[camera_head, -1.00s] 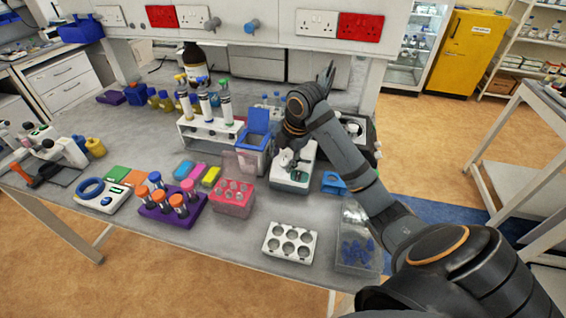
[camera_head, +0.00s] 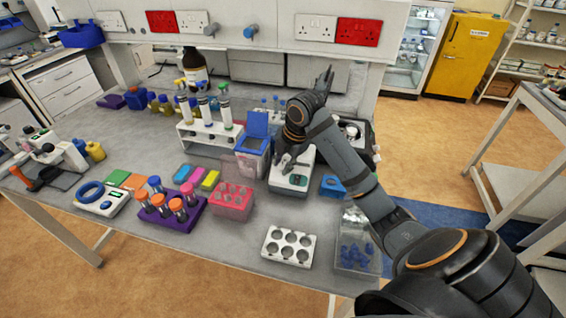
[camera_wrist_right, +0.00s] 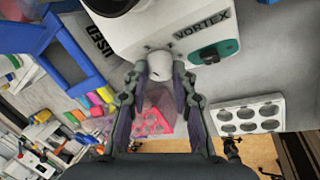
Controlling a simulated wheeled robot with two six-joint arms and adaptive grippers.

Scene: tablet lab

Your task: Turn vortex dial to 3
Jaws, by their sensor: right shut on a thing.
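The vortex mixer (camera_head: 289,182) is a white box with a green panel, standing at the right part of the bench. In the right wrist view its body (camera_wrist_right: 215,17) carries the word VORTEX and a green panel with a dark switch (camera_wrist_right: 208,55). A small pale dial (camera_wrist_right: 158,66) sits on its front face beside the label. My right gripper (camera_head: 285,163) is at the mixer. In the wrist view its fingertips (camera_wrist_right: 160,72) are on both sides of the dial, closed on it. The dial's marks cannot be read. My left gripper is not in view.
A blue-lidded bin (camera_head: 251,148) stands close left of the mixer. A pink rack (camera_head: 232,203), a white well rack (camera_head: 288,246) and a clear box of blue pieces (camera_head: 356,250) are nearer the front. A blue holder (camera_head: 332,186) is to the right.

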